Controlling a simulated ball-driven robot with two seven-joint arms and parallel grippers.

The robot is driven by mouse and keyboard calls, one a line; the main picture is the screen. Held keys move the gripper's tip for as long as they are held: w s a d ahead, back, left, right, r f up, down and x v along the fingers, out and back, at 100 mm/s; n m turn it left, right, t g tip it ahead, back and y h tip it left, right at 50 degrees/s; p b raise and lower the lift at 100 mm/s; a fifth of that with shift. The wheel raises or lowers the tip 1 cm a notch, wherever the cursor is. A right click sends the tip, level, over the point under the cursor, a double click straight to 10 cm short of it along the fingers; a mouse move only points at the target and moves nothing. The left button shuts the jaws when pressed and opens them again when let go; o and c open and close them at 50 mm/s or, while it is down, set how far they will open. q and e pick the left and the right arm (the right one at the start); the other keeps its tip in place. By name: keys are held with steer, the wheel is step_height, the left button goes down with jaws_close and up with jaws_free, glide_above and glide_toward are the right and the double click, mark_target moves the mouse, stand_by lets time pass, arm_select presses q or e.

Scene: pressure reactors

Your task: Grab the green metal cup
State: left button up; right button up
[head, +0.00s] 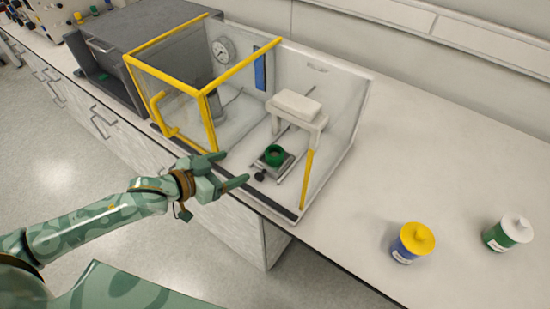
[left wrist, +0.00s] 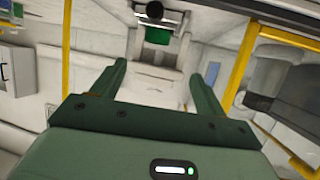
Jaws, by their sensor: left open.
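The green metal cup (head: 274,155) sits upright on a small metal stand inside the open-fronted clear reactor enclosure (head: 345,120). In the left wrist view the green cup (left wrist: 158,36) shows near the top, beyond the fingers, with a dark round knob in front of it. My left gripper (head: 235,168) is open and empty at the front of the enclosure, left of the cup and apart from it. In the left wrist view its two fingers (left wrist: 166,68) are spread wide. My right gripper is not in view.
Yellow frame bars (head: 208,120) edge the enclosure and its door. A white block (head: 296,106) stands behind the cup. A blue jar with yellow lid (head: 412,243) and a green jar with white lid (head: 507,234) stand right. A grey machine (head: 125,70) stands left. The counter's right side is mostly clear.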

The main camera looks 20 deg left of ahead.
arm_select(q)
steer(key=b, duration=0.2)
glide_toward(279, 151)
steer(key=shift+w+d+f, duration=0.1)
steer(key=shift+w+f, duration=0.15)
steer(key=shift+w, duration=0.25)
steer(key=shift+w+d+f, duration=0.1)
steer(key=shift+w+f, duration=0.15)
steer(key=shift+w, duration=0.2)
steer(key=b+x, duration=0.1)
steer(key=x, duration=0.1)
steer(key=b+x, duration=0.1)
steer(key=x, duration=0.2)
steer(key=shift+s+d+r, duration=0.1)
steer(key=shift+d, duration=0.25)
steer(key=shift+w+d, duration=0.2)
steer(key=shift+w, duration=0.2)
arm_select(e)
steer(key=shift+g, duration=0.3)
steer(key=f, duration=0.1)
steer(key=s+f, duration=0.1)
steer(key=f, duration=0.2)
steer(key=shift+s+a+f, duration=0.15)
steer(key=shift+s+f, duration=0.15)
arm_select(q)
steer(key=shift+s, duration=0.1)
steer(key=shift+c, duration=0.3)
steer(key=c, duration=1.1)
